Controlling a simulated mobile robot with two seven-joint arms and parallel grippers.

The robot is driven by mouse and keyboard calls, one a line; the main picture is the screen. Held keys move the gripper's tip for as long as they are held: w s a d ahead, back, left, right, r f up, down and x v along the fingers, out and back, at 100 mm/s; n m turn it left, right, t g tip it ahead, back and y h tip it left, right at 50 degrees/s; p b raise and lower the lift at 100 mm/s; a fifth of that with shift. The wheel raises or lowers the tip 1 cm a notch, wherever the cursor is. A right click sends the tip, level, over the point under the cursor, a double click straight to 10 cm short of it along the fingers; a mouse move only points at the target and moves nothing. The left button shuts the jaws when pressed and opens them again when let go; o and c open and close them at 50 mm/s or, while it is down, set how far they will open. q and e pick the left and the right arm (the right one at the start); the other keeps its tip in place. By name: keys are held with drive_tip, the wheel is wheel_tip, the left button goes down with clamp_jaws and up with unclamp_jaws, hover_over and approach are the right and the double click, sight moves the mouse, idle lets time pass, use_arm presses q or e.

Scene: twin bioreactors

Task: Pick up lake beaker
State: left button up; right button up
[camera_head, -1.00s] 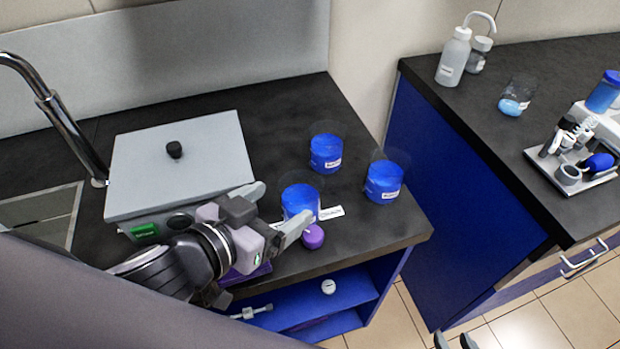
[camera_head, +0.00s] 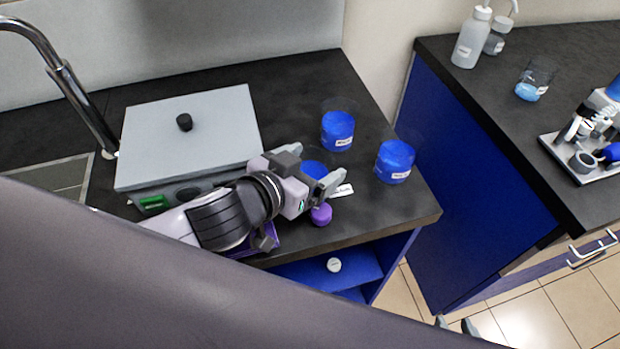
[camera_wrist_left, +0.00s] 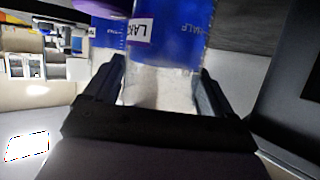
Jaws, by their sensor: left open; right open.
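The lake beaker (camera_head: 314,169) is clear glass with blue liquid and stands on the dark counter. Its label, starting "LA", shows in the left wrist view (camera_wrist_left: 180,40). My left gripper (camera_head: 316,165) is open, with one finger on each side of the beaker. The gripper hides much of it in the head view. In the left wrist view the fingers (camera_wrist_left: 160,88) flank the glass; I cannot tell whether they touch it. My right gripper (camera_head: 455,325) shows only its tips at the bottom edge, open and empty.
Two similar blue-filled beakers stand nearby, one behind (camera_head: 337,130) and one to the right (camera_head: 395,163). A purple-capped item (camera_head: 321,214) and a white name card (camera_head: 342,190) are close to the gripper. A grey lidded box (camera_head: 190,140) stands left. The counter's front edge is near.

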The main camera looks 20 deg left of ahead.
use_arm(q)
drive_tip(key=c, duration=0.8)
